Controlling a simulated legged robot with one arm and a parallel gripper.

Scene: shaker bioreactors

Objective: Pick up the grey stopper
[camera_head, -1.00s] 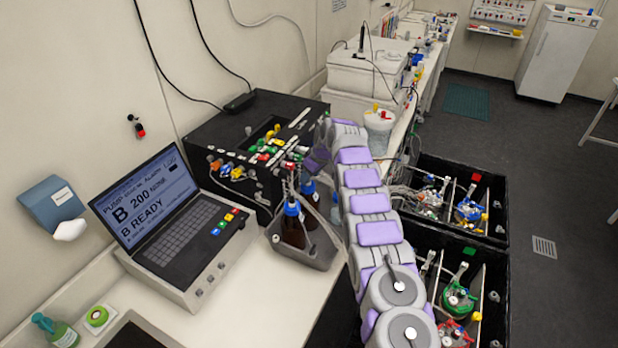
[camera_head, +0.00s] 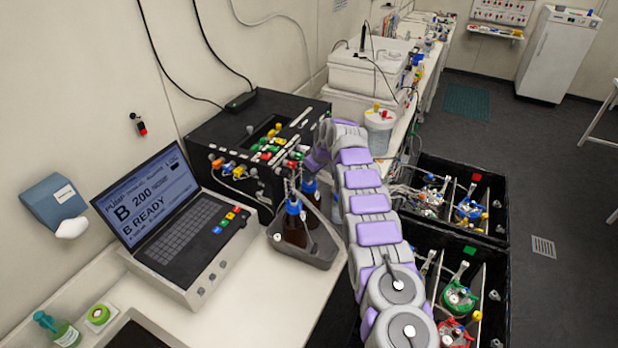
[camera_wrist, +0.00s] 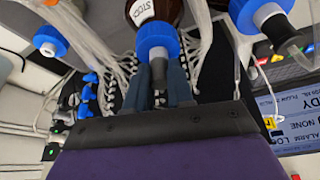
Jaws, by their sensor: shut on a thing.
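In the wrist view my gripper (camera_wrist: 160,92) is shut on the grey stopper (camera_wrist: 158,68), which shows as a dark grey piece between the fingertips. The stopper lines up with the blue cap (camera_wrist: 157,40) of a brown bottle with a white label (camera_wrist: 150,10). I cannot tell whether the stopper is still seated in the cap. In the head view two brown bottles with blue caps (camera_head: 294,228) stand in a grey tray (camera_head: 318,258). My wrist reaches down beside them; the fingers and stopper are hidden or too small there.
A laptop-like pump console (camera_head: 165,230) stands left of the tray, and a black box with coloured fittings (camera_head: 220,130) behind it. Another blue-capped port (camera_wrist: 262,12) and pale tubing lie close around my gripper. Black shaker bins (camera_head: 505,290) stand at the right.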

